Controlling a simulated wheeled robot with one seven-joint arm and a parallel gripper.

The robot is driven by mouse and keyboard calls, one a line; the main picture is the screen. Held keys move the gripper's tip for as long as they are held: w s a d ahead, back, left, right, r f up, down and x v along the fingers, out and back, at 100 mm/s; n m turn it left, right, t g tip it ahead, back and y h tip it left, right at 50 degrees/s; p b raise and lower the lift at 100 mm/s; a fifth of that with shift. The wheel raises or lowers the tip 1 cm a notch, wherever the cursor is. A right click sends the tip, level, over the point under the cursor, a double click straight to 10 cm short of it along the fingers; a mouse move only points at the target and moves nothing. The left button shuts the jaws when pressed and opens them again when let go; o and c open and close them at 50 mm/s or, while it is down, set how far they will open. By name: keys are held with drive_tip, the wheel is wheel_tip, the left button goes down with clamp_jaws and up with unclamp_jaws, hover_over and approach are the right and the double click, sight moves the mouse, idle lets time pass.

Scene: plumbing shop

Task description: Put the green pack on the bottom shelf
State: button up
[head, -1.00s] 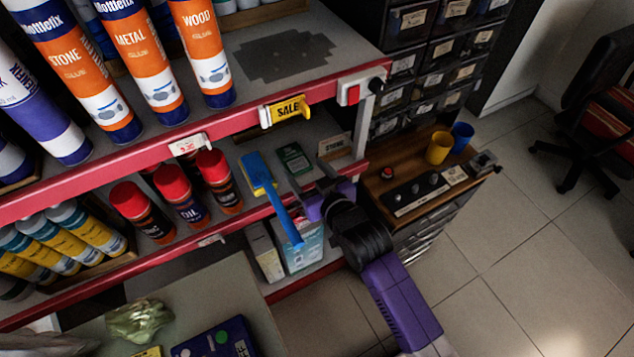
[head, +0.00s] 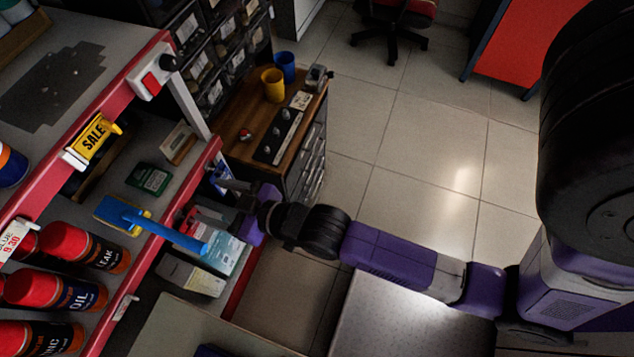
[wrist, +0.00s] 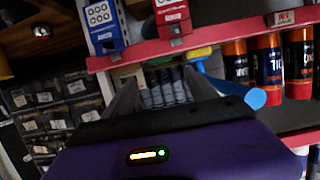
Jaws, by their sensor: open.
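The green pack (head: 149,178) is a small dark green box lying flat on the middle shelf, near its right end. My gripper (head: 213,198) is open and empty, just off the red front edge of that shelf, to the right of the pack and apart from it. The bottom shelf (head: 238,290) shows below, partly hidden by the gripper and the shelf above. In the wrist view my two fingers (wrist: 162,92) stand apart with nothing held between them. I cannot make out the pack with certainty in the wrist view.
A small box (head: 178,141) lies behind the pack. Boxes (head: 225,252) stand on the bottom shelf. A drawer cabinet (head: 308,160) is right.

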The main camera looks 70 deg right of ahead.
drive_tip(key=r+v, duration=0.2)
drive_tip(key=v, duration=2.5)
drive_tip(key=shift+w+r, duration=0.15)
drive_tip(key=shift+w, duration=0.15)
drive_tip(key=shift+d, duration=0.1)
